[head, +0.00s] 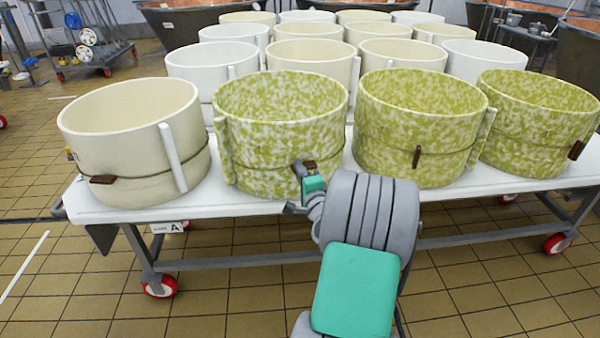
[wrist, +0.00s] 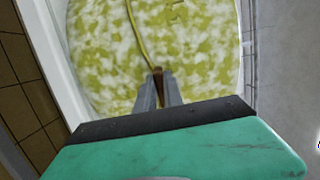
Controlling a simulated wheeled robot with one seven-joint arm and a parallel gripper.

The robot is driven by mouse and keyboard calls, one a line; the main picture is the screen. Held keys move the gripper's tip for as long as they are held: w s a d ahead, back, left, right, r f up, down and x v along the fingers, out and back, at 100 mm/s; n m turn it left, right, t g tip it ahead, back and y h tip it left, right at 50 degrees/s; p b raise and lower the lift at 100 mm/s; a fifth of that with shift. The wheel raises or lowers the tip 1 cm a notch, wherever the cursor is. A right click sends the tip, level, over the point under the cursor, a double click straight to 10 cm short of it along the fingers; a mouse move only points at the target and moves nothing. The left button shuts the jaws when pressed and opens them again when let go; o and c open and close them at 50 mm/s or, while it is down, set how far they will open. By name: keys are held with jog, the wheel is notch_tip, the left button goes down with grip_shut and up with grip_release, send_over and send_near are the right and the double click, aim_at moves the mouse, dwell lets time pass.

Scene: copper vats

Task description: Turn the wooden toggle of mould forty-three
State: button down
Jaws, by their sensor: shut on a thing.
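A green-and-white mottled mould (head: 280,130) stands second from the left in the front row. A cord runs round it to a small brown wooden toggle (head: 309,164) on its front. My gripper (head: 299,170) is at the front of this mould, shut on the toggle. In the wrist view my fingers (wrist: 159,92) close around the brown toggle (wrist: 158,73), which stands nearly in line with them against the mottled wall (wrist: 110,50). The fingers hide part of the toggle. No mould number is readable.
The white table (head: 230,205) stands on red wheels. A cream mould (head: 130,140) is at left; two more mottled moulds, one nearer (head: 415,130) and one farther right (head: 540,125), have their own brown toggles. White and cream moulds fill the rows behind. Tiled floor (head: 60,270) lies in front.

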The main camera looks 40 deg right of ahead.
dwell(0.3)
jog(key=c, duration=1.5)
grip_release()
jog(key=shift+o, duration=0.2)
jog(key=v, duration=0.8)
jog(key=shift+w+r, duration=0.1)
